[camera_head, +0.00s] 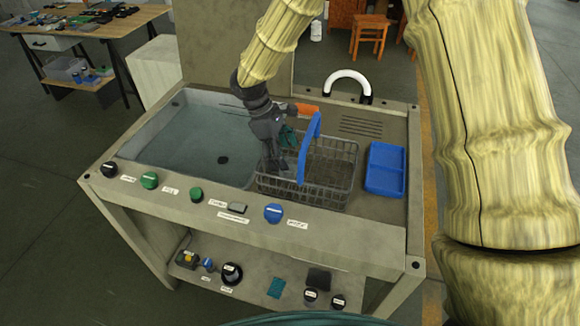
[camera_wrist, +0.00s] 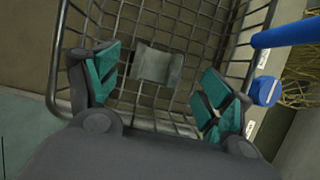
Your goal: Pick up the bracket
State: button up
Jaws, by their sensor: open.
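A small grey-green angular metal piece, which looks like the bracket (camera_wrist: 157,65), lies in the wire basket (camera_wrist: 215,20) in the wrist view. My gripper (camera_wrist: 160,88) is open, with its teal-padded fingers on either side of the piece in the picture; I see no contact. In the head view my gripper (camera_head: 278,150) reaches down into the left part of the grey wire basket (camera_head: 325,192), left of its blue handle (camera_head: 310,145). I cannot make out the bracket in the head view, where my gripper and the basket wires obscure that area.
The basket stands on a workbench with a water-filled basin (camera_head: 190,140) at left and a blue tray (camera_head: 386,168) at right. An orange item (camera_head: 306,108) and a white curved tube (camera_head: 347,75) are behind. Several knobs, including a blue one (camera_head: 273,212), line the front edge.

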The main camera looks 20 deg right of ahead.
aim_at(288, 161)
jog(key=shift+w+p+x, duration=0.2)
jog(key=shift+p+x, duration=0.25)
jog(key=shift+x, duration=1.4)
jog(key=c, duration=1.4)
jog(key=shift+c, duration=0.2)
